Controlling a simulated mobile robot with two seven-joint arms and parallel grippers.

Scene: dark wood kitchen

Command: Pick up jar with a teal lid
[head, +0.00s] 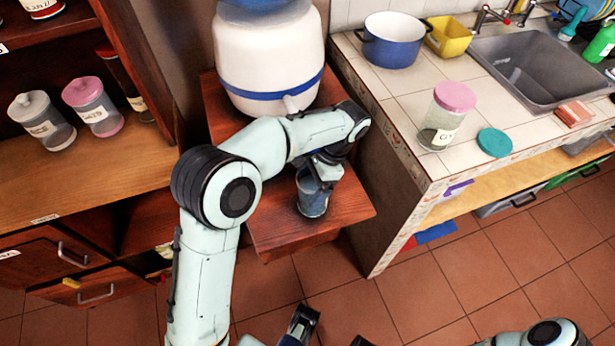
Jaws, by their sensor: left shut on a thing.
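My left gripper (324,176) reaches down over the small wooden table and is shut on a bluish, glass-like jar or cup (312,202). This vessel stands on or just above the table top; its upper part is hidden by the gripper, so I cannot tell whether it has a lid. A loose teal lid (495,142) lies flat on the tiled counter. Beside it stands a clear, labelled jar with a pink lid (455,97). Dark gripper-like parts (302,325) show at the bottom edge, probably my right gripper, mostly cut off.
A large white-and-blue dispenser (270,60) stands on the wooden table (275,235), behind my left forearm. The tiled counter (400,105) holds a blue pot (392,45), a yellow container (447,38) and a sponge (574,115) near the sink. Shelf jars (92,108) stand left.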

